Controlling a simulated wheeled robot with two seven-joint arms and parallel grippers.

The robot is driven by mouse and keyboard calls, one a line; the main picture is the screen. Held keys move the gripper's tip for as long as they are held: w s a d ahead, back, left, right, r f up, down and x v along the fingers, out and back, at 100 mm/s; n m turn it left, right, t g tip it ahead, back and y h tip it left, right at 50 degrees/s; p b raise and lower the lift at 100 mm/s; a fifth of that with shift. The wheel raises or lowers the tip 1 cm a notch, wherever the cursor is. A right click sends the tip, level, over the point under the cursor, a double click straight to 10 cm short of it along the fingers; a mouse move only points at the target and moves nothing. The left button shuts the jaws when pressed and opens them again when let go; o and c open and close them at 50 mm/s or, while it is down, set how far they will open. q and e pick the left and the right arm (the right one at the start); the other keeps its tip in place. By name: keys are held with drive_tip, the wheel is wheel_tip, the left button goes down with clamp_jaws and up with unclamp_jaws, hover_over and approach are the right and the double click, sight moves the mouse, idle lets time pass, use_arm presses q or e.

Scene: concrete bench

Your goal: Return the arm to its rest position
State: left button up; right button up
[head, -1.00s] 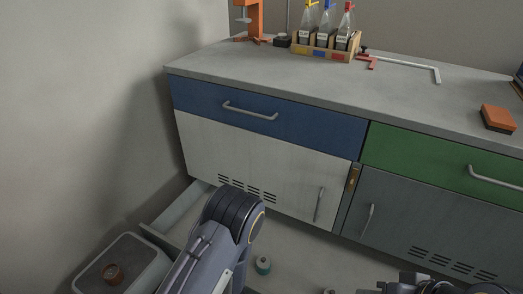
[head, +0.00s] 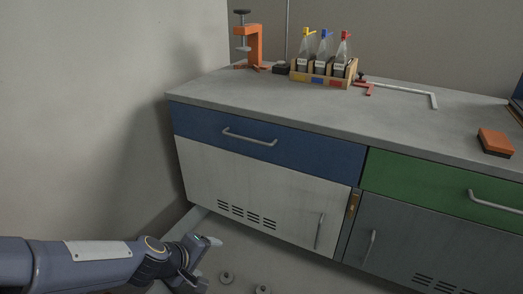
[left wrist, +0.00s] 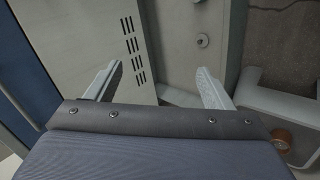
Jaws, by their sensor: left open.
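My left arm (head: 95,262) comes in from the left edge of the head view, low in front of the cabinet. My left gripper (head: 207,262) is at its end, near the white cabinet door, with nothing seen between its fingers. In the left wrist view the two pale fingers of the left gripper (left wrist: 158,74) stand wide apart and empty, with the vented door and a pale tray-like surface behind them. My right gripper is not in view.
Small round pieces (head: 227,277) lie low beyond the gripper. A grey bin (left wrist: 280,103) holds an orange-brown round thing (left wrist: 281,139). The worktop (head: 300,112) carries an orange clamp (head: 255,46), a bottle rack (head: 322,79) and an orange-brown block (head: 495,142). The worktop's middle is clear.

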use_arm(q)
drive_tip(key=s+a+r+m+h, duration=0.2)
drive_tip(key=s+r+m, duration=0.3)
drive_tip(key=s+r, duration=0.35)
drive_tip(key=s+a+m+g+y, duration=0.1)
drive_tip(key=s+a+m+y, duration=0.3)
drive_tip(key=s, duration=0.8)
wheel_tip(320, 180, up, 34)
drive_tip(key=n+h+p, duration=0.1)
drive_tip(key=p, duration=3.3)
drive_tip(key=shift+a+f+h, duration=0.15)
drive_tip(key=shift+a+h, duration=0.1)
drive_tip(key=shift+h, duration=0.05)
drive_tip(key=shift+w, duration=0.1)
drive_tip(key=shift+c, duration=0.4)
